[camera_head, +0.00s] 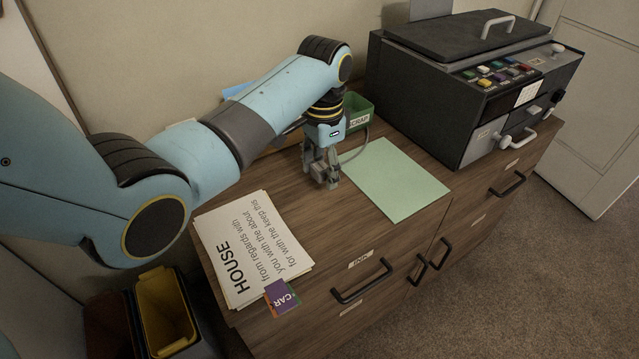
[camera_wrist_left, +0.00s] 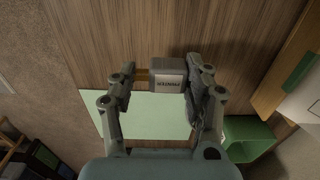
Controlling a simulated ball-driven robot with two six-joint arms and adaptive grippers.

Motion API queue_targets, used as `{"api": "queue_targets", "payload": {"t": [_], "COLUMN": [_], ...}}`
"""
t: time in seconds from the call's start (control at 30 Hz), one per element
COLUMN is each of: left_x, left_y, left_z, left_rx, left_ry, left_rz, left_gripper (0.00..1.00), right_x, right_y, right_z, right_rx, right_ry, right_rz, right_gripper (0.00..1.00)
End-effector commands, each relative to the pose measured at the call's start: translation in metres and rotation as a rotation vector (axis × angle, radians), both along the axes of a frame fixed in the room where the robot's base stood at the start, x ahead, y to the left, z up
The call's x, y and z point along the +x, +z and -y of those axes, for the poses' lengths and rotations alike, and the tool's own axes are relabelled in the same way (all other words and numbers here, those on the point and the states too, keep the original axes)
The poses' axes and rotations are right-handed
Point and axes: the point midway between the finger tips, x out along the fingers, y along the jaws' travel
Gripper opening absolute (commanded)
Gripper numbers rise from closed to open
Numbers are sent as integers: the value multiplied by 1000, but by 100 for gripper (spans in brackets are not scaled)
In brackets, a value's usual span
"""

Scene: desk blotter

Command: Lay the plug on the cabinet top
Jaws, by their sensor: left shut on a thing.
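The plug (camera_wrist_left: 168,78) is a small grey block with a printed label and brassy metal at its left end. In the left wrist view it sits between the two fingers of my left gripper (camera_wrist_left: 165,88), which is shut on it. In the head view my left gripper (camera_head: 321,178) points down, low over the wooden cabinet top (camera_head: 345,215), left of the green sheet. The fingers mostly hide the plug there. I cannot tell whether the plug touches the wood. My right gripper is not in view.
A pale green sheet (camera_head: 395,180) lies right of the gripper. A green scrap tray (camera_head: 357,110) stands behind, and a dark printer-like machine (camera_head: 430,90) at right. Printed papers (camera_head: 250,250) lie at front left. Bare wood lies between papers and sheet.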

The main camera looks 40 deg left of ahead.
Motion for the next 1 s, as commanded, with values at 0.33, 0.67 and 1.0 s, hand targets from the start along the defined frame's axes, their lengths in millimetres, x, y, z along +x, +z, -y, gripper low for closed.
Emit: {"api": "queue_targets", "payload": {"t": [0.33, 0.67, 1.0], "left_x": [4, 4, 4], "left_y": [-32, -46, -48], "left_z": [-9, -9, -8], "left_rx": [-1, 0, 0], "left_ry": [1, 0, 0], "left_rz": [-2, 1, 1], "left_gripper": [16, 16, 73], "right_x": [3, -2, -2], "right_y": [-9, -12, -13], "right_z": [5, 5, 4], "right_rx": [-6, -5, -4], "right_ry": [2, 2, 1], "right_rz": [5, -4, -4], "right_gripper": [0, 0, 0]}}
